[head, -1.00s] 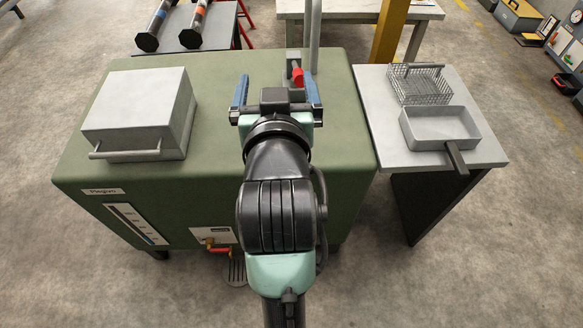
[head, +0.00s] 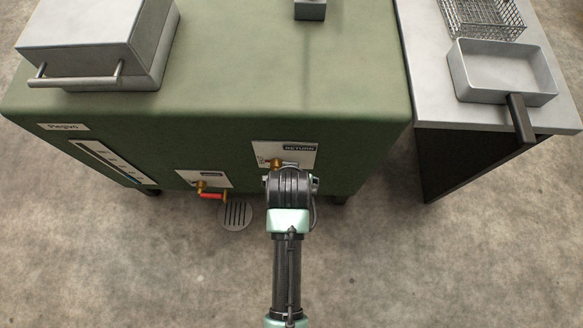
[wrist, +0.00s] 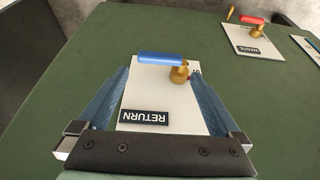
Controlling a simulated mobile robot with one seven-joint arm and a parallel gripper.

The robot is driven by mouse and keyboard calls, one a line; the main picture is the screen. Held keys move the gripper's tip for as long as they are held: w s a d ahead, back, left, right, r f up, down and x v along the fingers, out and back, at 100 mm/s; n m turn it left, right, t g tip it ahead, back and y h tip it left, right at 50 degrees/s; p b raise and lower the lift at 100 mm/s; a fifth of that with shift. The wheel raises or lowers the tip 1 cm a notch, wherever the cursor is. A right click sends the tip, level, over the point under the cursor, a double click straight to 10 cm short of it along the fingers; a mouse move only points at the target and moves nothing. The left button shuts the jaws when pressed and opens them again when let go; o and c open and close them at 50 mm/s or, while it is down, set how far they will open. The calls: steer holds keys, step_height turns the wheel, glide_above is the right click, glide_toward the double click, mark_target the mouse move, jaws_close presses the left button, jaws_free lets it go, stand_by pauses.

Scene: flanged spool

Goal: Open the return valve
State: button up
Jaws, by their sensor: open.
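The return valve shows in the wrist view as a blue lever handle (wrist: 158,59) on a brass body (wrist: 180,75). It is mounted on a white plate labelled RETURN (wrist: 145,116), which appears upside down there. In the head view I see the brass part of the valve (head: 277,163) and the RETURN plate (head: 300,149); my arm hides the blue handle. My gripper (wrist: 161,78) is open and empty. Its two blue fingers point toward the plate, one on each side of the valve in the picture. I cannot tell how far the fingertips are from the handle.
A second valve with a red handle (head: 212,195) sits to the left on the same green tank (head: 240,140). It also shows in the wrist view (wrist: 250,19), on the WASTE plate. A floor drain (head: 236,215) lies below. A side table (head: 430,90) with a tray (head: 500,72) stands right.

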steer(key=b+x, duration=0.1)
steer(key=x, duration=0.5)
steer(key=shift+w+r+b, duration=0.1)
steer(key=shift+b, duration=0.3)
jaws_close()
